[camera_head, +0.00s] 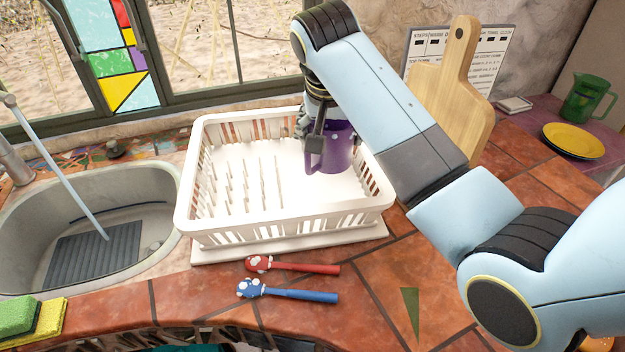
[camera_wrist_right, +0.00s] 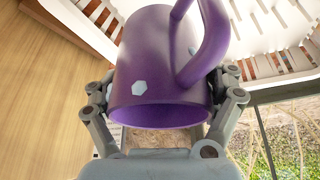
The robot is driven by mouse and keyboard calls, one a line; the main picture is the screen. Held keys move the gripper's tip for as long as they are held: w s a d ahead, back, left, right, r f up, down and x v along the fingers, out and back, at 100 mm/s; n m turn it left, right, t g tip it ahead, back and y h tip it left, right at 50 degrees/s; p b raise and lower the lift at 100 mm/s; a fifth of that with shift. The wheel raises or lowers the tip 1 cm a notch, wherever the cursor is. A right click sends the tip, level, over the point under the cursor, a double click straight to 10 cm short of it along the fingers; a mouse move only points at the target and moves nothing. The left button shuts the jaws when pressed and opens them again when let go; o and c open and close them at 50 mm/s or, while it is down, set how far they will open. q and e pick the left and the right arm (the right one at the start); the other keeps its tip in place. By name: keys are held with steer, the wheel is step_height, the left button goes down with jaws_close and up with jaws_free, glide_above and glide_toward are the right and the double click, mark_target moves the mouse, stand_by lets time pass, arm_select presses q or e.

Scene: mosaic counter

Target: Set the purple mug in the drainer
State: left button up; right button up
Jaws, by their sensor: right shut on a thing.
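The purple mug (camera_head: 338,150) with pale hexagon spots is over the right rear part of the white drainer (camera_head: 290,240), inside its walls as seen in the head view. My right gripper (camera_head: 318,122) is above it and shut on it. In the right wrist view the gripper's fingers (camera_wrist_right: 163,98) clasp both sides of the mug (camera_wrist_right: 165,60), its open mouth facing the palm and its handle free. The mug looks about upright. I cannot tell whether its base touches the drainer floor. My left gripper is not in view.
The drainer's left half has rows of pegs. A sink (camera_head: 95,235) lies to the left. A red-handled brush (camera_head: 300,266) and a blue-handled one (camera_head: 295,292) lie in front. A wooden board (camera_head: 455,90) stands behind right. A green jug (camera_head: 587,97) and yellow plate (camera_head: 573,139) are far right.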

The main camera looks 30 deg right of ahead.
mark_target(329, 163)
steer(key=shift+w+f, duration=0.2)
steer(key=shift+f, duration=0.35)
steer(key=shift+w+f, duration=0.15)
steer(key=shift+f, duration=0.35)
steer(key=f, duration=0.2)
steer(key=f+p, duration=0.1)
steer(key=f, duration=0.1)
steer(key=shift+s+f, duration=0.2)
steer(key=shift+f, duration=0.15)
step_height(329, 163, down, 3)
steer(key=shift+w, duration=0.15)
steer(key=o, duration=0.9)
steer(key=shift+f, duration=0.1)
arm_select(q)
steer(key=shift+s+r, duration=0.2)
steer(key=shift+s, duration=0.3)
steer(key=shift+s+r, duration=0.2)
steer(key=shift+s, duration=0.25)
arm_select(e)
steer(key=o, duration=0.3)
steer(key=shift+o, duration=0.2)
